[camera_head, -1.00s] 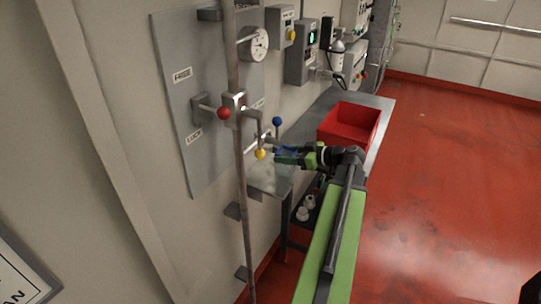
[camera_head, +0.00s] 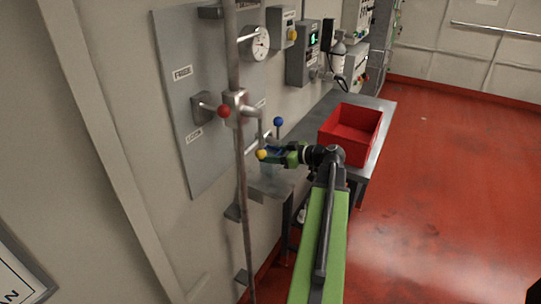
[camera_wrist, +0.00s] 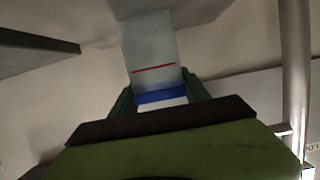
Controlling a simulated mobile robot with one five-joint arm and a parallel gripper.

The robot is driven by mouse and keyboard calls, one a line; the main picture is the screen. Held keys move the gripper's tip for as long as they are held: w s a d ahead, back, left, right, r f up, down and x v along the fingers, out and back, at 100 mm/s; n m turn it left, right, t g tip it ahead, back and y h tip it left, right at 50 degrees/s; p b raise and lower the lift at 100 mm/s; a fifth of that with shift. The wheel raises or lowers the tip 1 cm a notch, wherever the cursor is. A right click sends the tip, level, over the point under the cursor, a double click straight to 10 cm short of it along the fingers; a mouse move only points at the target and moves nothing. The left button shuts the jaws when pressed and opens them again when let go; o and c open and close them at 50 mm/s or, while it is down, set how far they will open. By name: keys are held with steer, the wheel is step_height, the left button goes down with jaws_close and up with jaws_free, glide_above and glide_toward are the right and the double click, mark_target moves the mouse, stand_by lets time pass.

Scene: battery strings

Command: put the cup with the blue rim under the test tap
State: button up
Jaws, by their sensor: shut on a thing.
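My gripper (camera_head: 284,155) is shut on the cup with the blue rim (camera_head: 267,169), beside the vertical pipe. In the wrist view the cup (camera_wrist: 150,50) stands between the fingers (camera_wrist: 160,98); its pale body has a thin red line, and the blue band lies close to the fingers. The test tap (camera_head: 250,109) is on the pipe, with its spout bending down just above the cup. The gap between spout and cup is too small to judge. A yellow ball (camera_head: 261,155) partly covers the cup and fingertips.
A red ball handle (camera_head: 223,111) and a blue ball (camera_head: 278,121) stand out near the tap. A red bin (camera_head: 350,131) sits on the grey bench (camera_head: 374,139) to the right. The wall panel (camera_head: 185,75) is close behind the pipe. Red floor is clear at right.

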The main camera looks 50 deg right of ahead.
steer(key=o, duration=1.5)
steer(key=shift+s+r+p, duration=0.25)
steer(key=shift+p, duration=0.2)
steer(key=p+v, duration=0.3)
steer(key=v, duration=0.8)
steer(key=shift+s, duration=0.25)
